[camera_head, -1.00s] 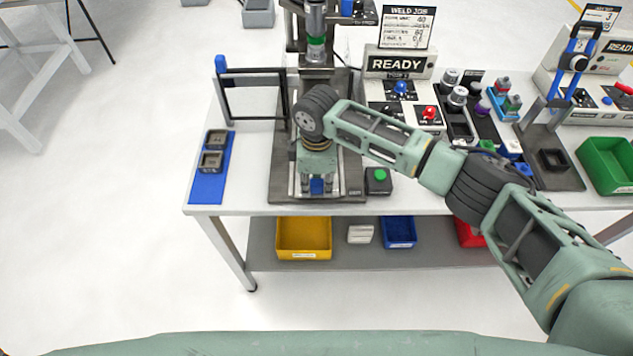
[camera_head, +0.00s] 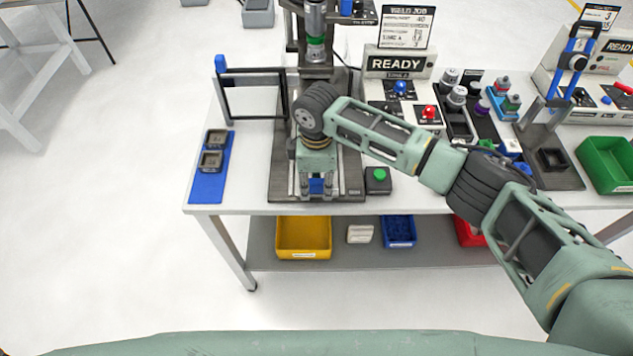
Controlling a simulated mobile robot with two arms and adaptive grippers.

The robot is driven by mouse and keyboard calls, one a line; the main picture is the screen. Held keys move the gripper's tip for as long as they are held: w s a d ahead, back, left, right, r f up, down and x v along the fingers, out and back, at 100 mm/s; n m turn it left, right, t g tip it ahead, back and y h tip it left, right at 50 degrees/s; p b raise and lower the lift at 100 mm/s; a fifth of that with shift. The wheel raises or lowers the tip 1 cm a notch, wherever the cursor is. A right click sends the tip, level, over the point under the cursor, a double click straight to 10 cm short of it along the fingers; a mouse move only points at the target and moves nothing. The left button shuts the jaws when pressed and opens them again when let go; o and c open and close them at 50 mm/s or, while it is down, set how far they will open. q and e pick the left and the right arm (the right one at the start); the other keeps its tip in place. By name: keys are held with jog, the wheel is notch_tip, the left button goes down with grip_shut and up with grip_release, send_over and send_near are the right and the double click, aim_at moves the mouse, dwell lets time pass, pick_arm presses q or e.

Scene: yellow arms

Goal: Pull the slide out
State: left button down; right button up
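The slide runs on the dark base plate of the weld press (camera_head: 352,188) at the front of the table. Its blue front part (camera_head: 316,186) shows near the front edge of the plate. My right gripper (camera_head: 316,184) points down over the slide, with one finger on each side of the blue part. I cannot tell whether the fingers touch it. The gripper body and wrist hide the slide behind it. The press head (camera_head: 316,48) stands above and behind my wrist. My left gripper is not in view.
A green button box (camera_head: 377,181) stands close to the right of the gripper. A blue tray (camera_head: 207,188) with two dark square parts lies at the left. A dark frame with a blue-topped post (camera_head: 221,66) stands behind it. A READY control box (camera_head: 401,66) is at the back.

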notch_tip(320, 180, up, 11)
jog(key=shift+r, duration=0.15)
jog(key=shift+s, duration=0.1)
